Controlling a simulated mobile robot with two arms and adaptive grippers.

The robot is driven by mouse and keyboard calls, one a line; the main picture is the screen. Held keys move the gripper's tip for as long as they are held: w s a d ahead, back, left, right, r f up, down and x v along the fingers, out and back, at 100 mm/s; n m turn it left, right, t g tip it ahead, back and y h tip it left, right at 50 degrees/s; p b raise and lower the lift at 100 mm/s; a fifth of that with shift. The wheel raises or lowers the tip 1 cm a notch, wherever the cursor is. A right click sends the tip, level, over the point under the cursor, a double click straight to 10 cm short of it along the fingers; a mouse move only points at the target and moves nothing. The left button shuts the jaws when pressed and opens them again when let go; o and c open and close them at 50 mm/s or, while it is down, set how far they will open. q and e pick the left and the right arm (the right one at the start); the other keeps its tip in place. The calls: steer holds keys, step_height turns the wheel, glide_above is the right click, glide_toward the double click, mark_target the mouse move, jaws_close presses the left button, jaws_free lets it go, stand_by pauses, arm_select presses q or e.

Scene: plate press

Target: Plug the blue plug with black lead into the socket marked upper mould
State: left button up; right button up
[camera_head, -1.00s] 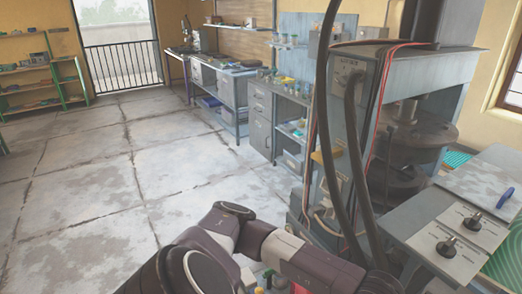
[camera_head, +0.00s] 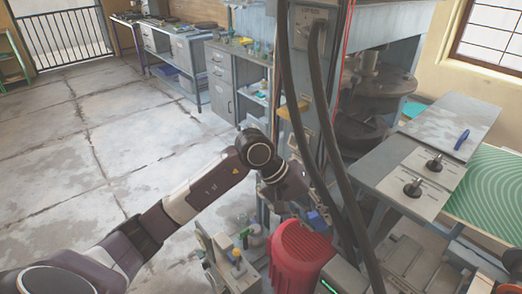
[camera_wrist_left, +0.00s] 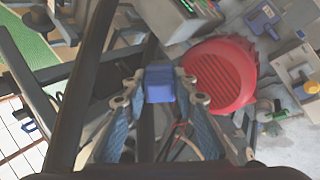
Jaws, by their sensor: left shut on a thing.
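My left gripper (camera_head: 305,208) reaches in from the left, low in front of the press column. It is shut on the blue plug (camera_head: 317,220). In the left wrist view the plug (camera_wrist_left: 160,82) sits between the two fingertips (camera_wrist_left: 160,95), its body jutting out past them. The black lead cannot be told apart from the dark hoses and parts behind it. A grey panel (camera_head: 309,17) shows high on the press column, but its lettering is too small to read, so I cannot make out the socket marked upper mould. My right gripper is out of view.
Thick dark hoses (camera_head: 343,185) hang just right of my left gripper. A red ribbed motor housing (camera_head: 298,255) stands just below it. The press (camera_head: 365,100) and a side table with black knobs (camera_head: 413,188) are to the right. Open floor lies left.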

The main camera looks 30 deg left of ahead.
arm_select(q)
steer(key=w+a+r+n+t+h+b, duration=0.1)
steer(key=w+a+r+n+t, duration=0.4)
steer(key=w+a, duration=0.35)
steer(key=w+a+n+t+y, duration=0.35)
steer(key=a+t, duration=0.25)
steer(key=a, duration=0.8)
steer(key=shift+h, duration=0.45)
steer(key=shift+r+b+x, duration=0.15)
steer(key=shift+b+x, duration=0.1)
steer(key=shift+x, duration=1.05)
steer(key=shift+r+b+x, duration=0.2)
steer(key=shift+x, duration=1.1)
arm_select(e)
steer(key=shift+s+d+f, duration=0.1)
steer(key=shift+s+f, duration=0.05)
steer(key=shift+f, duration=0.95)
arm_select(q)
steer(key=shift+d, duration=0.1)
steer(key=shift+d+b, duration=0.1)
steer(key=shift+b, duration=0.2)
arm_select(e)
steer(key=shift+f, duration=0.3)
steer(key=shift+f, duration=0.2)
arm_select(q)
steer(key=shift+b, duration=0.4)
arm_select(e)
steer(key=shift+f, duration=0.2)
